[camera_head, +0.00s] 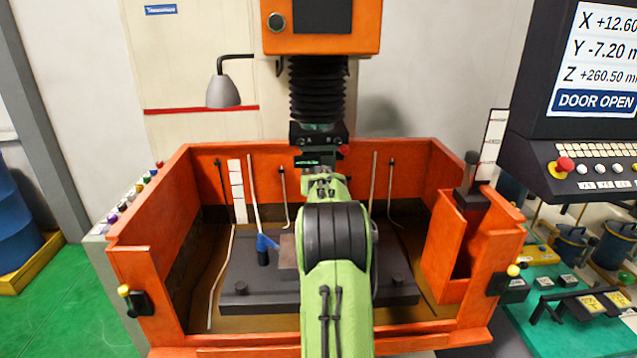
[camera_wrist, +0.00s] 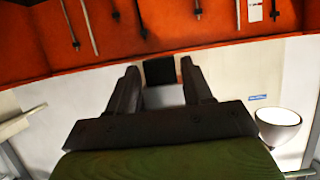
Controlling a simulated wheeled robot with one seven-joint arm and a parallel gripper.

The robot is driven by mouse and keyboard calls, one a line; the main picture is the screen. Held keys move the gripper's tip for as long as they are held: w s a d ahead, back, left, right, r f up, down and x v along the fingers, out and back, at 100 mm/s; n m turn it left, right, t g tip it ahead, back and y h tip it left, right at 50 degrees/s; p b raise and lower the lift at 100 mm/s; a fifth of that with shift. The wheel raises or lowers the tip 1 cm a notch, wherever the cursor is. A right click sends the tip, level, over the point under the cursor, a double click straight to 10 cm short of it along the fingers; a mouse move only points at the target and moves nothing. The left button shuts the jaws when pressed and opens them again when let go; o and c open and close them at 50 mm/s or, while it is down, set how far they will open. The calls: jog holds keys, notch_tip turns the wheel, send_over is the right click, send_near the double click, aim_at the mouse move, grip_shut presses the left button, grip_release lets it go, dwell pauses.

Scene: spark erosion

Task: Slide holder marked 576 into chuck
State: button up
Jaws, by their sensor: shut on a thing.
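The chuck (camera_head: 318,134) is the dark block under the black bellows of the machine head, with a small lit label and a red knob at its right. My gripper (camera_head: 322,172) is right below the chuck, reached up by my green arm. In the wrist view my gripper (camera_wrist: 160,66) shows two dark fingers, shut on the holder. A dark square block (camera_wrist: 158,70) shows between the fingertips; I cannot tell whether it is the holder or part of the chuck. The marking 576 is not readable, and whether holder and chuck touch is hidden.
The orange tank (camera_head: 150,235) surrounds a dark work table (camera_head: 260,285) with a blue nozzle (camera_head: 266,243). A grey lamp (camera_head: 223,90) hangs at left of the head. A control panel (camera_head: 590,160) reading DOOR OPEN and a green bench (camera_head: 560,335) stand at right.

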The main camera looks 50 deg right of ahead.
jog(key=shift+b, duration=0.35)
dwell(0.4)
jog(key=o, duration=1.8)
jog(key=shift+f, duration=0.15)
jog(key=shift+o, duration=0.2)
jog(key=shift+a, duration=0.1)
jog(key=s+a+b, duration=0.6)
jog(key=a+b, duration=0.1)
jog(key=b, duration=0.2)
jog(key=shift+s+a, duration=0.2)
jog(key=shift+s, duration=0.1)
dwell(0.5)
